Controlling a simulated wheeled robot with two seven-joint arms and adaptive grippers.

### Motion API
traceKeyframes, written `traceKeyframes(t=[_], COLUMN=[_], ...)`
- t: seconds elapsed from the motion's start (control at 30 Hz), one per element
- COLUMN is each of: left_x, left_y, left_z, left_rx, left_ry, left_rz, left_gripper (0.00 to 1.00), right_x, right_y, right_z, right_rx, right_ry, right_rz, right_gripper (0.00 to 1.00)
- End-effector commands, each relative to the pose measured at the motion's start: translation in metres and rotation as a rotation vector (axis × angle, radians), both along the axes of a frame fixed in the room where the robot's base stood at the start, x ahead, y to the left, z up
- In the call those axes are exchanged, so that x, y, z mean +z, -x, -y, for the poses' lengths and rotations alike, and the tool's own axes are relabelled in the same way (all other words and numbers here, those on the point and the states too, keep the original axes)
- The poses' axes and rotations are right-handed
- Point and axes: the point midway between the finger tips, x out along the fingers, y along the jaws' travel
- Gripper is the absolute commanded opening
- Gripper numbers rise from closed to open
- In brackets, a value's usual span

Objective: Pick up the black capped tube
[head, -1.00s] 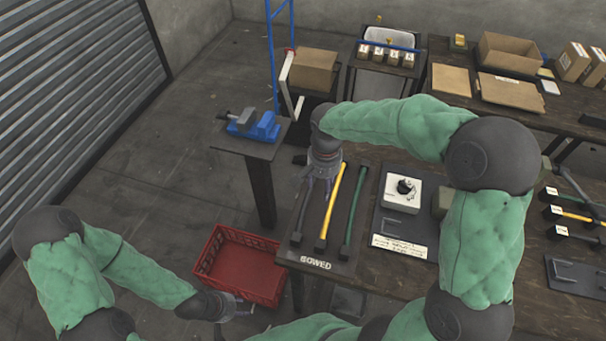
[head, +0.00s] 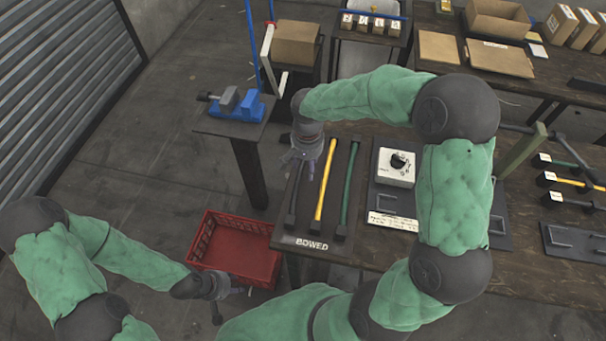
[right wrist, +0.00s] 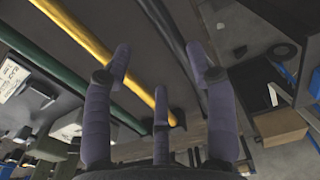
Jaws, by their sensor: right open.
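The black capped tube (head: 293,203) lies leftmost on the dark tray labelled BOWED (head: 312,243), with its near cap end showing. It also shows as a long dark bar in the right wrist view (right wrist: 176,32). My right gripper (head: 302,172) is over the tube's far part and hides some of it. Its fingers are spread, with the tube seen between them in the right wrist view (right wrist: 162,75); I cannot tell whether they touch it. My left gripper (head: 232,294) is low beside the red crate, its jaws too small to read.
A yellow tube (head: 323,185) and a green tube (head: 349,190) lie beside the black one. A white box with a dial (head: 396,166) stands to their right. The red crate (head: 235,247) is left of the bench. A blue vise (head: 238,103) stands on a pedestal.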

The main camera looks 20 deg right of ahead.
Motion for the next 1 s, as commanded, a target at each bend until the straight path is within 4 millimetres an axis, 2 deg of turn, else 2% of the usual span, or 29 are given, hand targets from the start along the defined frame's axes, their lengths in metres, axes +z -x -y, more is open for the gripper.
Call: traceKeyframes(t=[0.3,0.57,0.6,0.7,0.8,1.0], left_x=[-0.022,-0.022,-0.022,-0.022,-0.022,-0.022], left_y=[0.0,0.0,0.0,0.0,0.0,0.0], left_z=[0.0,0.0,0.0,0.0,0.0,0.0], left_rx=[0.0,0.0,0.0,0.0,0.0,0.0], left_ry=[0.0,0.0,0.0,0.0,0.0,0.0], left_rz=[0.0,0.0,0.001,0.001,0.0,0.001], left_gripper=[0.4,0.4,0.4,0.4,0.4,0.4], right_x=[-0.044,-0.046,-0.046,-0.046,-0.046,-0.046], right_y=[-0.005,-0.006,-0.006,-0.006,-0.006,-0.006], right_z=[-0.003,-0.003,-0.003,-0.003,-0.003,-0.003], right_rx=[0.001,0.001,0.001,0.001,0.001,0.001], right_ry=[0.0,0.0,0.0,0.0,0.0,0.0], right_rz=[-0.003,-0.001,-0.001,-0.001,-0.001,-0.001], right_gripper=[0.57,0.57,0.51,0.23,0.0,0.0])
